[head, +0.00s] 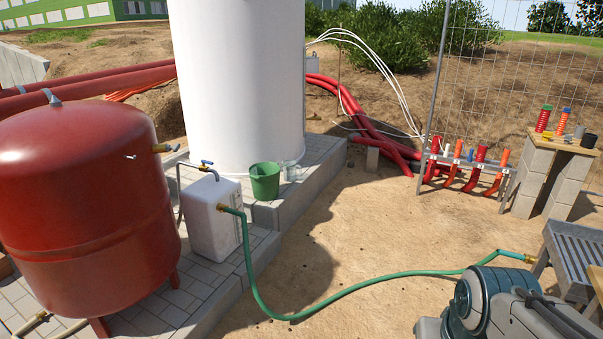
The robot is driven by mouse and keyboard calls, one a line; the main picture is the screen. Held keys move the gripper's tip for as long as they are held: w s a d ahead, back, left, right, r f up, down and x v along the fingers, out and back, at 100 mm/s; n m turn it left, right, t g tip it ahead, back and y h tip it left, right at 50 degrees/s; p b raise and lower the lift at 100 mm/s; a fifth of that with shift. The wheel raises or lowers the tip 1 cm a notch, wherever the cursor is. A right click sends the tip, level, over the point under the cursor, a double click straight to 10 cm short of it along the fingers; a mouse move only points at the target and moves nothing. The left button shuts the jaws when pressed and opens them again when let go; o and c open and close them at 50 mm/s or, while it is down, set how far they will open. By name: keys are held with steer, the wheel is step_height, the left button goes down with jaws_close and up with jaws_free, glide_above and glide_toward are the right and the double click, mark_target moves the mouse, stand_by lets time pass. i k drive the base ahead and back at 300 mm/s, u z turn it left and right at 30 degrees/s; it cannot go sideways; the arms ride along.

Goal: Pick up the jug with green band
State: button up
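A small see-through container (291,171), which may be the jug, stands on the grey paved ledge just right of a green bucket (265,181), in front of the white tank. It is too small to tell whether it has a green band or a handle. No other thing is clearly a jug with a green band. Part of my grey and teal arm shows at the lower right, well apart from the container. My gripper's fingers are not visible.
A white box (214,219) with a tap stands left of the bucket. A green hose (345,290) runs from it across the sand. A red tank (85,200) fills the left. A block-legged table (565,143) and metal rack (578,262) stand right. Open sand lies centrally.

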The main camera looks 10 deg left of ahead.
mark_target(289, 167)
steer(key=z, duration=0.15)
steer(key=i, duration=1.3)
steer(key=z, duration=0.25)
steer(key=i, duration=3.15)
steer(key=u, duration=0.5)
steer(key=i, duration=1.6)
steer(key=u, duration=1.35)
steer(key=i, duration=1.45)
steer(key=u, duration=0.95)
steer(key=i, duration=0.3)
steer(key=u, duration=0.1)
